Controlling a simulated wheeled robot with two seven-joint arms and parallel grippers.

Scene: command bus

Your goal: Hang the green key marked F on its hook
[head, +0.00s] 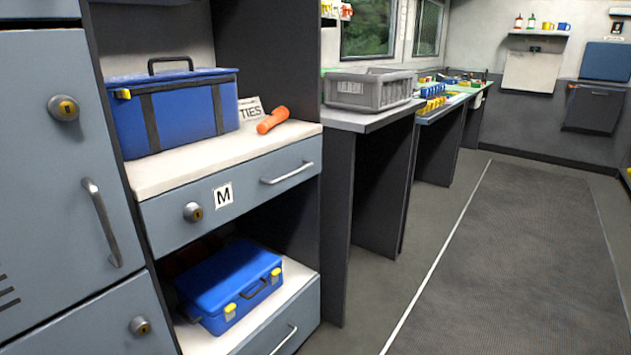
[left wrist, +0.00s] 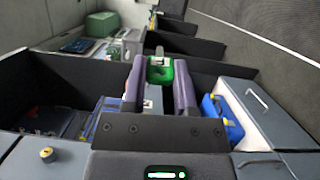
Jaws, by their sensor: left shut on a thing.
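My left gripper (left wrist: 159,82) shows only in the left wrist view. Its two dark fingers are shut on a green key (left wrist: 181,70), whose green part shows at the fingertips. A pale part hangs between the fingers. The letter on the key cannot be read. No hook can be made out in either view. Neither of my grippers shows in the head view.
A drawer unit marked M (head: 223,195) carries a blue bag (head: 180,112) and an orange torch (head: 272,119). A blue case (head: 228,285) lies on its lower shelf. A grey crate (head: 368,90) stands on the counter beyond. The aisle floor (head: 520,250) is clear.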

